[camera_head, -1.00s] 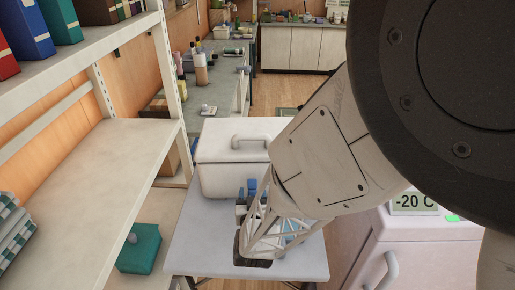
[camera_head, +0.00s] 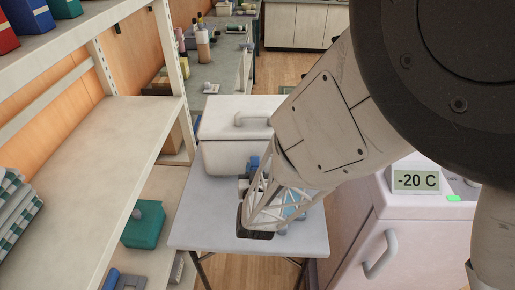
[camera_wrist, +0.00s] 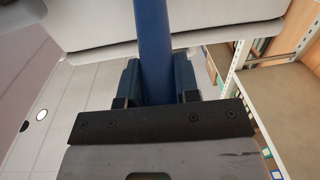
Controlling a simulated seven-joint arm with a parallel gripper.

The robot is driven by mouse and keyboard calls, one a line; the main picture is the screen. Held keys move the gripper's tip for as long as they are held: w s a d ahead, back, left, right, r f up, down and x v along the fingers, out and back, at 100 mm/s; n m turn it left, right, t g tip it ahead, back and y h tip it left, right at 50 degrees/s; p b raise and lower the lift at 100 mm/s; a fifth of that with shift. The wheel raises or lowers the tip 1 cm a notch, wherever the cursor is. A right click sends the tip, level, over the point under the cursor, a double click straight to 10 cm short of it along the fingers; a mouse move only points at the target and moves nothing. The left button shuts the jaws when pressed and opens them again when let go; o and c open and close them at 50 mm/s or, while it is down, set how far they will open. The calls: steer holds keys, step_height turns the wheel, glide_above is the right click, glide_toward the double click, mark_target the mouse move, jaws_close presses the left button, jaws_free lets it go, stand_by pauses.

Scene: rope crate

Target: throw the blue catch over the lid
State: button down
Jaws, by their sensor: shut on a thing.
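The white crate (camera_head: 232,157) stands on a small grey table, with its white lid (camera_head: 222,112) on top and a grey handle on the lid. The blue catch (camera_head: 253,163) shows at the crate's near side, below the lid edge, partly hidden by my arm. In the wrist view the blue catch (camera_wrist: 153,45) runs up as a bar from between my fingers. My gripper (camera_wrist: 157,88) is shut on it, and the gripper shows in the head view (camera_head: 246,181) close against the crate's front. The exact grip contact is hidden.
A white shelf (camera_head: 95,165) stands on the left, with a teal box (camera_head: 143,224) below. A pale freezer (camera_head: 410,240) reading -20 C stands on the right. Light blue items (camera_head: 293,208) lie on the grey table (camera_head: 195,235) behind my gripper's frame.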

mark_target(255, 160)
steer(key=shift+w+r, duration=0.1)
steer(key=shift+r, duration=0.05)
steer(key=shift+w+r+g, duration=0.55)
steer(key=shift+g, duration=0.45)
steer(key=shift+w+r+g, duration=0.3)
steer(key=shift+w+g, duration=0.2)
steer(key=shift+g, duration=0.1)
steer(key=shift+w+r+g, duration=0.3)
steer(key=shift+w+g, duration=0.15)
steer(key=shift+g, duration=0.15)
steer(key=shift+w+a+r+g, duration=0.1)
steer(key=shift+w+r+g, duration=0.15)
steer(key=shift+w+g, duration=0.45)
steer(key=shift+w+a+r+g, duration=0.1)
steer(key=shift+w+r+g, duration=0.1)
steer(key=shift+w+g, duration=0.5)
steer(key=shift+w+g+h, duration=0.3)
steer(key=shift+w+g, duration=0.15)
steer(key=shift+g, duration=0.25)
steer(key=c, duration=0.8)
jaws_free()
steer(key=shift+c, duration=0.2)
